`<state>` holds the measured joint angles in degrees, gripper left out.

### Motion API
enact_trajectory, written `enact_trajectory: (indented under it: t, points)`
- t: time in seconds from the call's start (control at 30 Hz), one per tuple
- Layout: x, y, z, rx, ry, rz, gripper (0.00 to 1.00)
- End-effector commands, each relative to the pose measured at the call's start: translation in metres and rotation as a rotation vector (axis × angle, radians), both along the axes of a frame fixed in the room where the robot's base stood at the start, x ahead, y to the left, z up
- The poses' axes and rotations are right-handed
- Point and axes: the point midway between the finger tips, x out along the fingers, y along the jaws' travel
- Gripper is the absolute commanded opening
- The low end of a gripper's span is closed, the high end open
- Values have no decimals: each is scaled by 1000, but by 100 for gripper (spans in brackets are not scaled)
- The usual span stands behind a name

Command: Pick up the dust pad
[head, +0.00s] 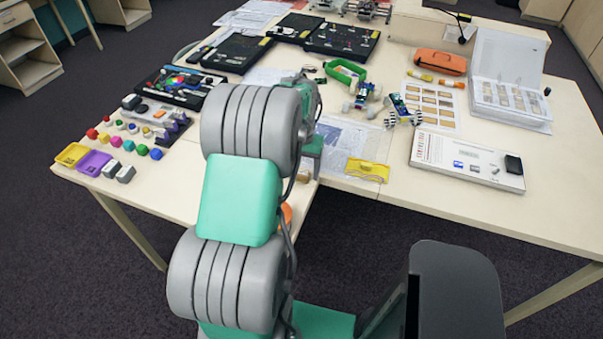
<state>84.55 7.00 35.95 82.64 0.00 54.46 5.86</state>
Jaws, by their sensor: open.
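I cannot say for certain which thing is the dust pad. A small black block (513,164) lies on the right end of a flat white case (466,160) near the table's front edge. Small grey blocks (118,172) lie at the table's front left, beside a purple tray (93,163) and a yellow tray (72,154). My arm rises through the middle of the view and reaches over the table. Its end is hidden behind my own arm links, so my gripper's fingers do not show, nor what is under them.
A yellow flat piece (367,170) lies by the front edge. An orange case (440,62), an open white sample box (508,95), small wheeled models (362,95) and black trays (340,40) crowd the table (530,205). Its front right is clear.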

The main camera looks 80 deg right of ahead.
Motion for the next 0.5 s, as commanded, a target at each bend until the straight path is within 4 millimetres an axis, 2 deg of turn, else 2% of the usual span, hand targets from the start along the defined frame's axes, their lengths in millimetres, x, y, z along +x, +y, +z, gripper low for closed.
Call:
enact_trajectory:
  t: [0.07, 0.5]
  points:
    - [0, 0, 0, 0, 0, 0, 67]
    - [0, 0, 1, -1, 0, 1, 32]
